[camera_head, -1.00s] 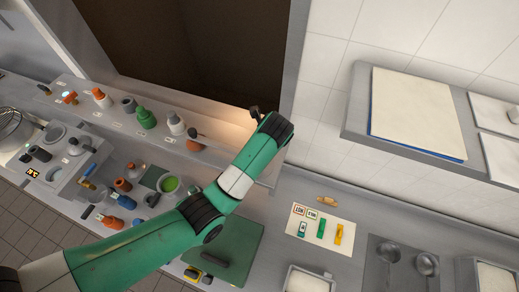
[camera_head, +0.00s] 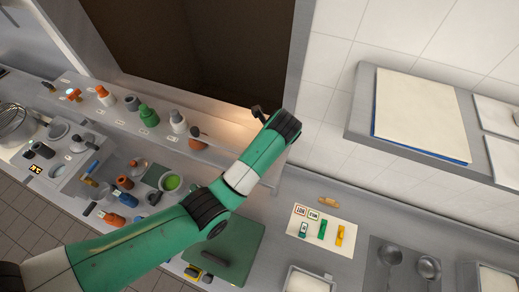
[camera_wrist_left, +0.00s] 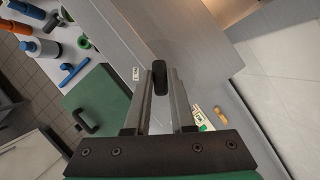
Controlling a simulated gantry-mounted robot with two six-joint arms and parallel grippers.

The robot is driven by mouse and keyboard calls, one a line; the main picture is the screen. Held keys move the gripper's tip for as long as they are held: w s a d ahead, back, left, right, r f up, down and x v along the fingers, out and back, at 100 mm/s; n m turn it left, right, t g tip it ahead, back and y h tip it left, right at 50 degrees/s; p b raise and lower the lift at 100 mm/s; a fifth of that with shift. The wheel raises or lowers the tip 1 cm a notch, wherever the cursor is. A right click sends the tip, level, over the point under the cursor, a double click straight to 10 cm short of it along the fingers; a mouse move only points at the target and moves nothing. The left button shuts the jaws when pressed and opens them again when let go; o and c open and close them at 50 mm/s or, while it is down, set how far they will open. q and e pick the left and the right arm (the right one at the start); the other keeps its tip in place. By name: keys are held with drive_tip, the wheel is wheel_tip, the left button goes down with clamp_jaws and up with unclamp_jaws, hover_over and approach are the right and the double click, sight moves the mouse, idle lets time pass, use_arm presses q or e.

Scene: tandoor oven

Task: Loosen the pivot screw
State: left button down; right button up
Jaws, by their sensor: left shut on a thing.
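My left gripper (camera_wrist_left: 161,80) shows in the left wrist view with its two grey fingers on either side of a dark, rounded, upright piece (camera_wrist_left: 159,77). It is shut on this piece, which stands near a grey metal panel. I cannot tell for sure that this piece is the pivot screw. In the head view my left arm reaches across to the oven's right edge. A small dark piece (camera_head: 257,112) shows just left of the wrist there; the fingers themselves are hidden. My right gripper is not in view.
A green mat (camera_head: 235,252) lies on the counter below the arm. A white card with coloured tags (camera_head: 322,230) lies to the right. A metal shelf (camera_head: 355,130) juts from the wall.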

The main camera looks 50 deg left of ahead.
use_arm(q)
drive_tip(key=n+g+b, duration=0.1)
drive_tip(key=n, duration=0.1)
drive_tip(key=shift+w+n, duration=0.1)
drive_tip(key=shift+n, duration=0.3)
drive_tip(key=shift+n+g+b, duration=0.6)
drive_tip(key=shift+n+b, duration=0.45)
drive_tip(key=shift+n, duration=0.15)
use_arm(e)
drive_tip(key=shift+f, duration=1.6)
use_arm(q)
drive_tip(key=c, duration=0.8)
unclamp_jaws()
drive_tip(key=shift+o, duration=0.2)
